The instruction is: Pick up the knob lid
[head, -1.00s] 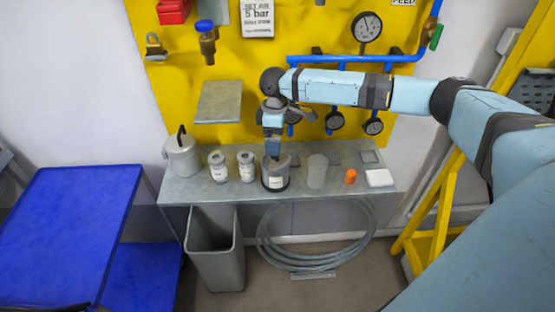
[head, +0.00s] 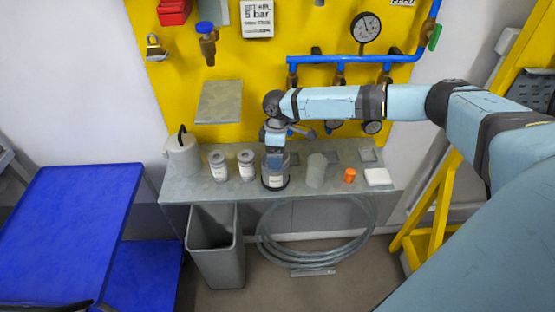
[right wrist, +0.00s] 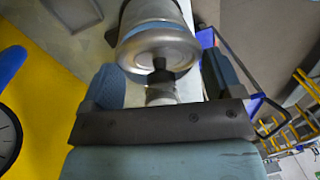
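The knob lid (right wrist: 150,45) is a round grey metal lid with a small black knob (right wrist: 159,66), seen close up in the right wrist view. It sits on a grey container with a white label (head: 275,182) on the bench, where my gripper hides most of its top in the head view. My right gripper (head: 275,163) points down over this container. In the right wrist view its two fingers are apart, one on each side of the knob; I cannot tell whether they touch it.
Two labelled jars (head: 219,166) and a grey can with a black handle (head: 183,158) stand left of the container on the bench (head: 200,192). A grey cylinder (head: 316,171), an orange cap (head: 350,175) and a white block (head: 378,177) are to its right. Gauges and a blue pipe (head: 345,59) are behind.

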